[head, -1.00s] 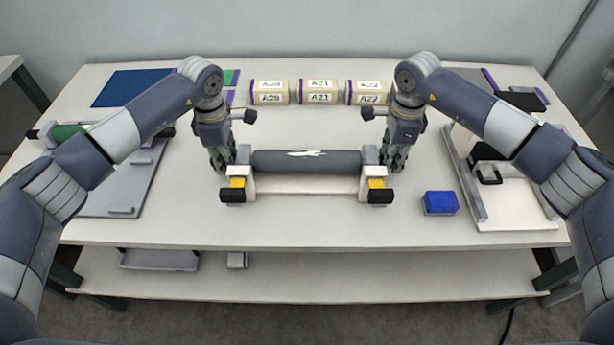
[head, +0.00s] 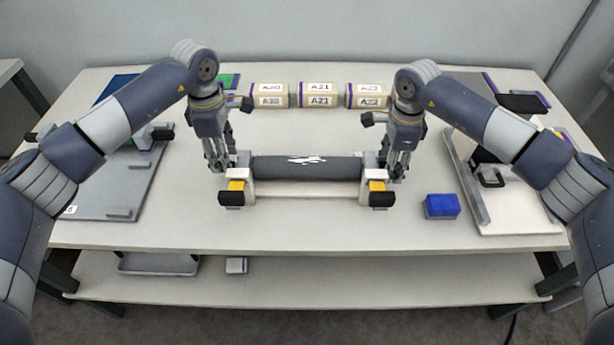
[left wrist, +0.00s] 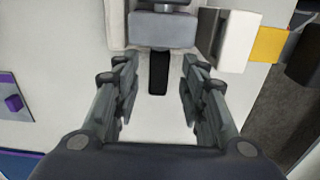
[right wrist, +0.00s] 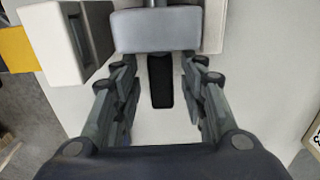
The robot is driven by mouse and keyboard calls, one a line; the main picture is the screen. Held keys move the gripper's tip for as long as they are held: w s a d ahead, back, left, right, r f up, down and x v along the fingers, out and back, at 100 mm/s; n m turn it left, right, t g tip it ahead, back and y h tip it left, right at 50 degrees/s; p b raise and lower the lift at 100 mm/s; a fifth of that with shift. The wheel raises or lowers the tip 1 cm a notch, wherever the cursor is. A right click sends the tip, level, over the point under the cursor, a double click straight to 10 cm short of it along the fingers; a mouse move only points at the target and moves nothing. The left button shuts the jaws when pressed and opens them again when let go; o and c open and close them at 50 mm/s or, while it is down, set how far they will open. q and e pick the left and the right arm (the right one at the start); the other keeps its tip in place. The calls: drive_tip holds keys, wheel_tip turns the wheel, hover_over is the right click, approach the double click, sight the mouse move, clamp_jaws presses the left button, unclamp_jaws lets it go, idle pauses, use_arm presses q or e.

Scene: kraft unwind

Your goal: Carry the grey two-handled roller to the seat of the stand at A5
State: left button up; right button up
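The dark grey roller (head: 305,168), with a white mark on its middle, lies across a white stand (head: 305,187) with yellow and black end parts at the table's centre. My left gripper (head: 222,164) is at the roller's left end and my right gripper (head: 394,168) is at its right end, both pointing down. In the left wrist view a black handle (left wrist: 158,73) lies between the open fingers, with gaps on both sides. The right wrist view likewise shows a black handle (right wrist: 160,82) between open fingers. The A5 label is not clearly readable.
A grey plate (head: 105,190) with a partly hidden label lies at left. Several labelled cream blocks (head: 316,95) stand behind the roller. A blue box (head: 441,206) is at front right, beside a white-and-grey fixture (head: 515,205). The table front is clear.

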drive_tip(key=shift+r, duration=0.15)
use_arm(q)
wheel_tip(320, 180, up, 7)
drive_tip(key=shift+r, duration=0.2)
use_arm(e)
wheel_tip(320, 180, up, 12)
drive_tip(key=shift+f, duration=0.2)
idle(0.3)
